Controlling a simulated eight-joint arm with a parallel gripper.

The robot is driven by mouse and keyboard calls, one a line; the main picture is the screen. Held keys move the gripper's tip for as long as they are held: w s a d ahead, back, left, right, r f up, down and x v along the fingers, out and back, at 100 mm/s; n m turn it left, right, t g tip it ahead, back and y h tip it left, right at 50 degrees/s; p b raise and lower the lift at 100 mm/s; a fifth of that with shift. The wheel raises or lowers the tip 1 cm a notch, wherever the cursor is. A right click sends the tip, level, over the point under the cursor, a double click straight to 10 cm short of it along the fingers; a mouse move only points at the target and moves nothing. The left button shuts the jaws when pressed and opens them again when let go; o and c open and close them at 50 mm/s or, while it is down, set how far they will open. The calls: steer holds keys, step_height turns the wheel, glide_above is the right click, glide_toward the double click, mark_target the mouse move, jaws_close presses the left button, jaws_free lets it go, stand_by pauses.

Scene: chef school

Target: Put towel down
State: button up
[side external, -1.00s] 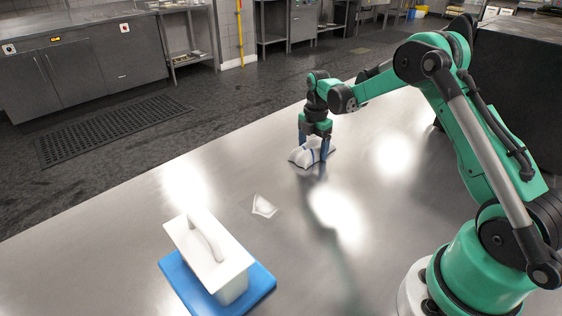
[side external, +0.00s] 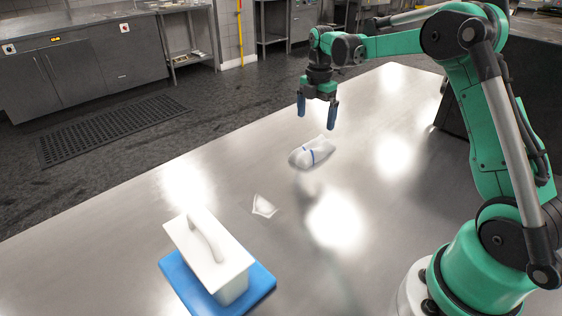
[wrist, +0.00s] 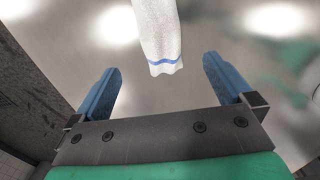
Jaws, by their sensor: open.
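The towel (side external: 312,152) is white with a blue stripe. It lies bunched on the steel table, near its far edge in the side view. It also shows in the wrist view (wrist: 158,38), at the top between and beyond the fingers. My gripper (side external: 317,114) hangs above the towel with its blue fingers pointing down. The fingers are spread apart with nothing between them, clear of the towel. In the wrist view my gripper (wrist: 162,85) is open and empty.
A white box with a handle (side external: 210,250) stands on a blue board (side external: 262,282) at the front left. A small white piece (side external: 264,206) lies flat between it and the towel. The steel table (side external: 120,215) is bare elsewhere. A dark block (side external: 515,90) stands behind my arm.

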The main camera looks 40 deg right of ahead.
steer(key=s+a+r+m+t, duration=0.3)
steer(key=s+a+r+m, duration=0.2)
steer(key=a+r+m, duration=0.35)
steer(key=s+a+f+m+t, duration=0.3)
steer(key=s+a+m+t, duration=0.1)
steer(key=s+a+m, duration=0.3)
steer(key=shift+s+a+f+m, duration=0.35)
steer(key=shift+s+m, duration=0.55)
steer(key=shift+m, duration=0.35)
